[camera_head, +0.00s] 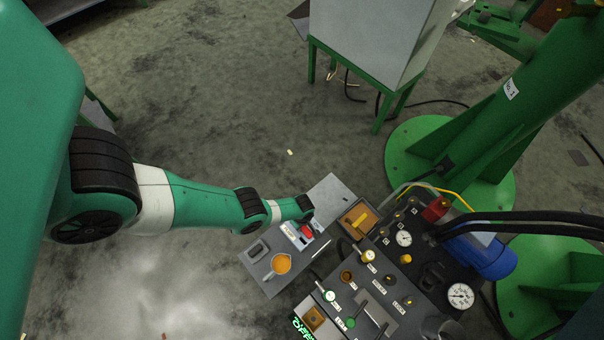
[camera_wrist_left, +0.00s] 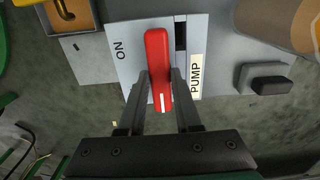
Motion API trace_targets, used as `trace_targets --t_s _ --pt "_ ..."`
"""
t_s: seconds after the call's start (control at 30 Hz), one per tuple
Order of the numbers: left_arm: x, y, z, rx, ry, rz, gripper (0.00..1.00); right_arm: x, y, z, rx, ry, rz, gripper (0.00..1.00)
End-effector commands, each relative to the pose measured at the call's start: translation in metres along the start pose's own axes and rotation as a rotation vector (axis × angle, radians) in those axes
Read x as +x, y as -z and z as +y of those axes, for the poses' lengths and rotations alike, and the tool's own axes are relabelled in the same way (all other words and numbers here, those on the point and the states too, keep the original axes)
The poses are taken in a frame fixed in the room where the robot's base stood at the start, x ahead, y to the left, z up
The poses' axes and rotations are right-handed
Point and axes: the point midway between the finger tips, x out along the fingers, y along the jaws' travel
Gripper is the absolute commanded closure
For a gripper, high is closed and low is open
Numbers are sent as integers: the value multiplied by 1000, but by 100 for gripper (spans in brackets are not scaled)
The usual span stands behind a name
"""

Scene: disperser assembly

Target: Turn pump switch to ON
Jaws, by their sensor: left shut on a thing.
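The pump switch has a red handle (camera_wrist_left: 158,62) on a light grey plate. In the left wrist view the handle stands nearly upright in the picture, its white mark at the lower end. An ON label (camera_wrist_left: 120,50) is to the left of the handle and a PUMP label (camera_wrist_left: 195,75) to its right. My left gripper (camera_wrist_left: 161,85) is shut on the handle, with one finger on each side. In the head view the red handle (camera_head: 306,228) is small and partly hidden by the end of my left arm. My right gripper is not in view.
To the right is a dark console (camera_head: 370,285) crowded with knobs, gauges (camera_head: 460,296) and hoses. Open floor lies left of the panel.

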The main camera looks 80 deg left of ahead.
Motion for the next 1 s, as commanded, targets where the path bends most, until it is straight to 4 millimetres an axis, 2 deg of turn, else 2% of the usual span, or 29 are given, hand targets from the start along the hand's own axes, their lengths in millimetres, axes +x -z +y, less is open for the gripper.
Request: trace_targets --t_s 0.33,0.57,1.0 --pt "0 0 0 10 0 0 100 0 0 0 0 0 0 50" --pt "1 0 -1 84 1 0 100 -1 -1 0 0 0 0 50" --pt "1 0 -1 440 1 0 100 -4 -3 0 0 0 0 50"
